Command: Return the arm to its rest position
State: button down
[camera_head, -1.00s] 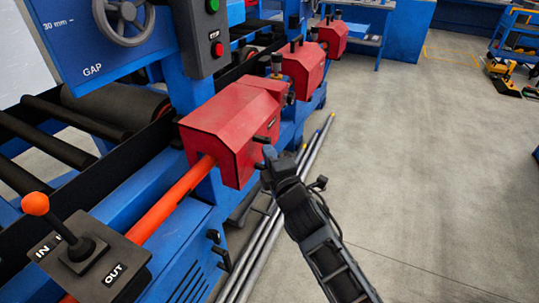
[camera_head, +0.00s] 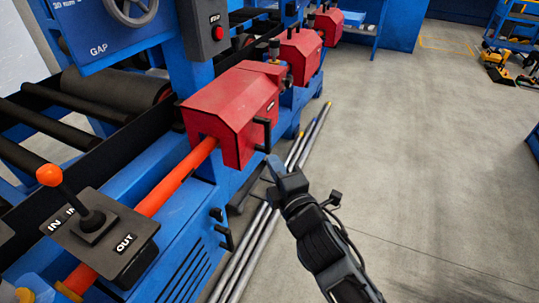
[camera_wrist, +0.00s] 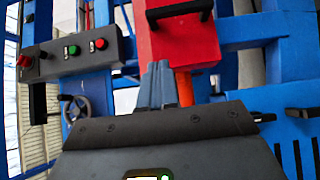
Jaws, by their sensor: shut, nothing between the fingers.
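My gripper (camera_head: 274,164) is at the end of my black arm, in front of the nearest red housing (camera_head: 238,112) on the blue machine. In the head view its tip is just below and right of the black handle (camera_head: 264,134) of that housing; I cannot tell the gap between them. In the wrist view my gripper (camera_wrist: 157,68) shows as two blue-grey fingers closed together with nothing between them. The red housing (camera_wrist: 180,42) stands behind them there.
A lever with an orange knob (camera_head: 49,175) sits on an IN/OUT panel at the left. Long grey pipes (camera_head: 262,235) lie on the floor beside the machine. A control box with green and red buttons (camera_wrist: 72,50) shows in the wrist view.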

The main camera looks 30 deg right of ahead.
jog(key=shift+s+a, duration=0.15)
jog(key=shift+s, duration=0.65)
jog(key=shift+s, duration=0.1)
jog(key=s+a+f+m+g+y+p, duration=0.2)
jog(key=s+m, duration=0.5)
jog(key=s, duration=1.3)
jog(key=s+r+m, duration=0.4)
jog(key=s, duration=0.5)
jog(key=s+a+r+m+g, duration=0.1)
jog(key=s+r+m, duration=0.2)
jog(key=s, duration=0.6)
jog(key=shift+r+m+y, duration=0.35)
jog(key=shift+m+y, duration=0.05)
jog(key=shift+m, duration=0.7)
